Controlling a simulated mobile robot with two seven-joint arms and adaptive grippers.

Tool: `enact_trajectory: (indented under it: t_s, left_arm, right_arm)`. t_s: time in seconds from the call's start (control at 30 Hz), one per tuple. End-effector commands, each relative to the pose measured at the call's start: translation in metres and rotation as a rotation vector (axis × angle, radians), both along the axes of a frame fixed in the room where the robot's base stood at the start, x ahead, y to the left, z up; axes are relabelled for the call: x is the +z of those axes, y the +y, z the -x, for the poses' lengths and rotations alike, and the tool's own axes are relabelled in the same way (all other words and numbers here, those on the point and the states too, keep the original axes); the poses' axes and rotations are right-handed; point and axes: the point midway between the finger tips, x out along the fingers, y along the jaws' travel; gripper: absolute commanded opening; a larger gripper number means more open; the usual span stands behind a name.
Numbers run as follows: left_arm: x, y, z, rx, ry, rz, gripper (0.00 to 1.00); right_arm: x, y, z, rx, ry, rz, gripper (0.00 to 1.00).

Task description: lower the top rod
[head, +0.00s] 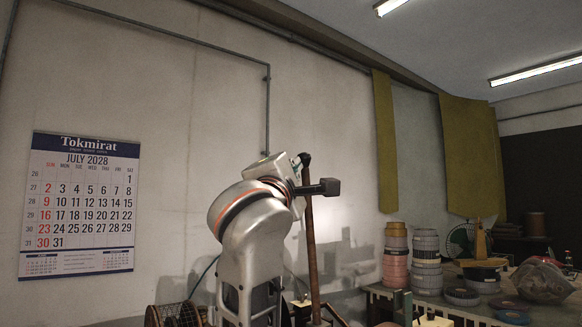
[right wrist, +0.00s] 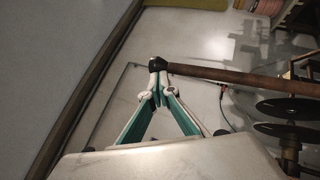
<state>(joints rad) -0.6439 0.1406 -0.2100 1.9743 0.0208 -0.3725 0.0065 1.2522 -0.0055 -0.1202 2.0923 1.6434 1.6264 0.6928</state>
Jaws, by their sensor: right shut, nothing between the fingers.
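The top rod is a long brown bar with a black knob on its end. In the head view the rod (head: 311,235) stands nearly upright, with the knob (head: 305,159) at its top. In the right wrist view the rod (right wrist: 240,79) runs to the right from the knob (right wrist: 157,64). My right gripper (right wrist: 158,80) is shut and empty, with its green-lined fingers converging at the knob. I cannot tell whether the fingertips touch it. In the head view my right arm rises beside the rod and partly hides the gripper. My left gripper is not in view.
Dark discs (right wrist: 285,108) sit below the rod at the right of the right wrist view. Stacked tape rolls (head: 396,255) and a plastic bag (head: 541,281) are on a bench at right. A calendar (head: 80,205) hangs on the wall. The space above the knob is clear.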

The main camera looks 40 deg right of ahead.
Motion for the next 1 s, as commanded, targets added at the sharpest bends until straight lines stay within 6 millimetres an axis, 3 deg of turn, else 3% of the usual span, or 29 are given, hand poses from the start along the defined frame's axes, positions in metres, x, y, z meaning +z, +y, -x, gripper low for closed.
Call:
enact_trajectory:
  t_s: [0.27, 0.5, 0.77, 1.0]
  left_arm:
    - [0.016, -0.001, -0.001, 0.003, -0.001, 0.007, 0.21]
    - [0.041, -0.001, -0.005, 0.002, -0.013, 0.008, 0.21]
    - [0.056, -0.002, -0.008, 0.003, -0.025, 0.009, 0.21]
    - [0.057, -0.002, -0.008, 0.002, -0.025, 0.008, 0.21]
  right_arm:
    - [0.013, -0.051, 0.008, -0.001, -0.020, -0.138, 0.00]
    - [0.010, -0.129, 0.016, 0.000, -0.044, -0.350, 0.00]
    - [-0.018, -0.217, 0.025, 0.000, -0.069, -0.597, 0.00]
    - [-0.061, -0.291, 0.033, -0.001, -0.094, -0.823, 0.00]
